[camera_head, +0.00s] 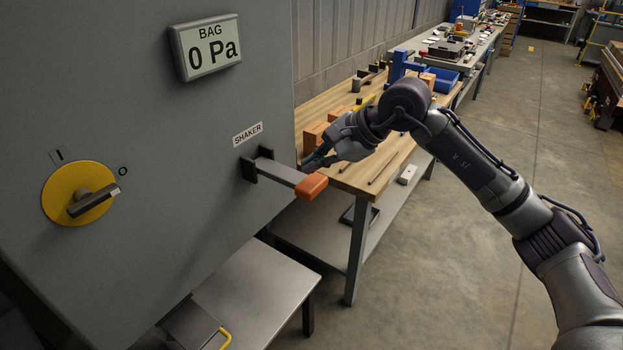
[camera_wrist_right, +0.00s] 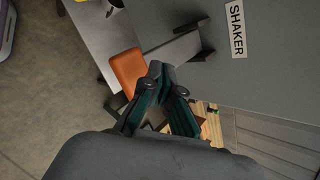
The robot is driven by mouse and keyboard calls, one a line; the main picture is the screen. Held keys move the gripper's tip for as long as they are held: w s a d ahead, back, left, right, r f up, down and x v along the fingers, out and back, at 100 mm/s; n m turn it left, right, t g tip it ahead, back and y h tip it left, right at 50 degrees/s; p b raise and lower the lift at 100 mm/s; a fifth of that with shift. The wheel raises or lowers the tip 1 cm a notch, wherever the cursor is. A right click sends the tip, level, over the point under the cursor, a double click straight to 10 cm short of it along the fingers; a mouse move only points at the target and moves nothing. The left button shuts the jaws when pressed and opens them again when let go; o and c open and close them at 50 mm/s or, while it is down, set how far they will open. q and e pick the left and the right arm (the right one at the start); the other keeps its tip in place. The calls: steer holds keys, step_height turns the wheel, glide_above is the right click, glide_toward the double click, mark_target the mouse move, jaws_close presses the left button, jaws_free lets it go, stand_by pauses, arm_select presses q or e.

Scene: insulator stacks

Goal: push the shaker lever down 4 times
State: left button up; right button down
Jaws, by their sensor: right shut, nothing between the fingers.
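The shaker lever is a grey bar with an orange end grip (camera_head: 311,187), sticking out from the grey cabinet below the SHAKER label (camera_head: 248,133). Its orange grip also shows in the right wrist view (camera_wrist_right: 128,70), just beyond the fingers. My right gripper (camera_head: 312,164) is shut and empty, close behind the orange grip; its fingers also show in the right wrist view (camera_wrist_right: 158,75). I cannot tell whether the fingertips touch the lever. My left gripper is not in view.
The cabinet carries a display (camera_head: 207,47) reading BAG 0 Pa and a yellow rotary switch (camera_head: 75,178). A low grey table (camera_head: 262,283) stands below the lever. A wooden workbench (camera_head: 375,185) with blocks and tools lies behind my right gripper. Open floor is on the right.

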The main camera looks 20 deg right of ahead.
steer(key=shift+r+p, duration=0.95)
steer(key=shift+r, duration=1.15)
